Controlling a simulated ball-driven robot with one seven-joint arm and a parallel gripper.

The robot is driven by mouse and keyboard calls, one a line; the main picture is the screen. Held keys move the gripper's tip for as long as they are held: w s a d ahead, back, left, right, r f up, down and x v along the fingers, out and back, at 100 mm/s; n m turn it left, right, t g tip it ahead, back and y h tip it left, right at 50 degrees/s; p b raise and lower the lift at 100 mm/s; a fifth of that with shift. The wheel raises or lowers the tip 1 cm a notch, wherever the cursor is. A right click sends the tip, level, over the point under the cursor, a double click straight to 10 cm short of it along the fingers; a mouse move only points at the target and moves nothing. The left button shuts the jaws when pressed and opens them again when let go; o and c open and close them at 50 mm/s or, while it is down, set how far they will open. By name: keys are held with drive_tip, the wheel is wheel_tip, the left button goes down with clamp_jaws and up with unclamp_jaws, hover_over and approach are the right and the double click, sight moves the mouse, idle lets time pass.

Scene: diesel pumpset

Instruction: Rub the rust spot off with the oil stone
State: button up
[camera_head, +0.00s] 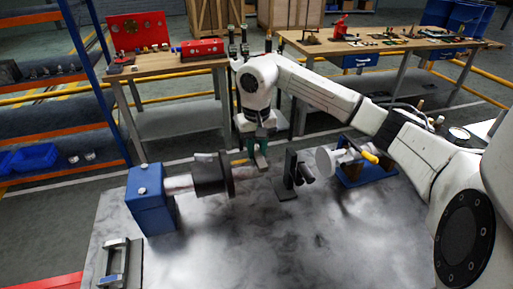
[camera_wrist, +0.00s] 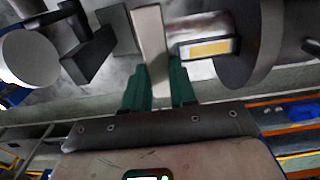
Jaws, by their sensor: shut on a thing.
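My gripper (camera_head: 258,145) reaches down over the metal bench, between the dark flywheel (camera_head: 212,176) and a black stand (camera_head: 289,172). Its green fingers (camera_wrist: 160,88) are shut on a pale, flat bar, the oil stone (camera_wrist: 152,45); the stone's lower end (camera_head: 261,163) shows below the fingers in the head view. In the wrist view, a pale shaft (camera_wrist: 197,24) runs from the flywheel toward the stone. A yellow patch with a pale border (camera_wrist: 208,48) lies beside the stone, near the flywheel. I cannot tell whether the stone touches the shaft. No rust spot can be made out clearly.
A blue block (camera_head: 150,200) stands left of the flywheel. A blue stand with a pale disc (camera_head: 326,160) is at the right. A metal-handled item (camera_head: 115,262) lies at the bench's front left. The bench's front middle (camera_head: 260,245) is clear. Wooden tables (camera_head: 165,65) stand behind.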

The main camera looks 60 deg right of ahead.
drive_tip(key=shift+s+a+r+b, duration=0.1)
drive_tip(key=shift+s+a+b, duration=0.2)
drive_tip(key=shift+s+a, duration=0.1)
drive_tip(key=shift+w+d+b, duration=0.75)
drive_tip(key=shift+w+d, duration=0.1)
drive_tip(key=shift+d, duration=0.05)
drive_tip(key=shift+s+a+f+b, duration=0.2)
drive_tip(key=shift+s+a+b, duration=0.1)
drive_tip(key=shift+s+a, duration=0.6)
drive_tip(key=shift+w+d+b, duration=0.55)
drive_tip(key=shift+w+d, duration=0.3)
drive_tip(key=shift+s+a+r, duration=0.2)
drive_tip(key=shift+s+a, duration=0.6)
drive_tip(key=shift+a, duration=0.05)
drive_tip(key=shift+w+d+f+b, duration=0.1)
drive_tip(key=shift+w+d+b, duration=0.7)
drive_tip(key=shift+d, duration=0.1)
drive_tip(key=shift+s+a+f+b, duration=0.1)
drive_tip(key=shift+s+a+b, duration=0.2)
drive_tip(key=shift+s+a, duration=0.6)
drive_tip(key=shift+w+d+b, duration=0.35)
drive_tip(key=shift+w+d, duration=0.5)
drive_tip(key=shift+w, duration=0.05)
drive_tip(key=shift+s+a+r, duration=0.2)
drive_tip(key=shift+s+a, duration=0.6)
drive_tip(key=shift+a, duration=0.05)
drive_tip(key=shift+w+d+f+b, duration=0.1)
drive_tip(key=shift+w+d+b, duration=0.45)
drive_tip(key=shift+w+d, duration=0.3)
drive_tip(key=shift+r, duration=0.2)
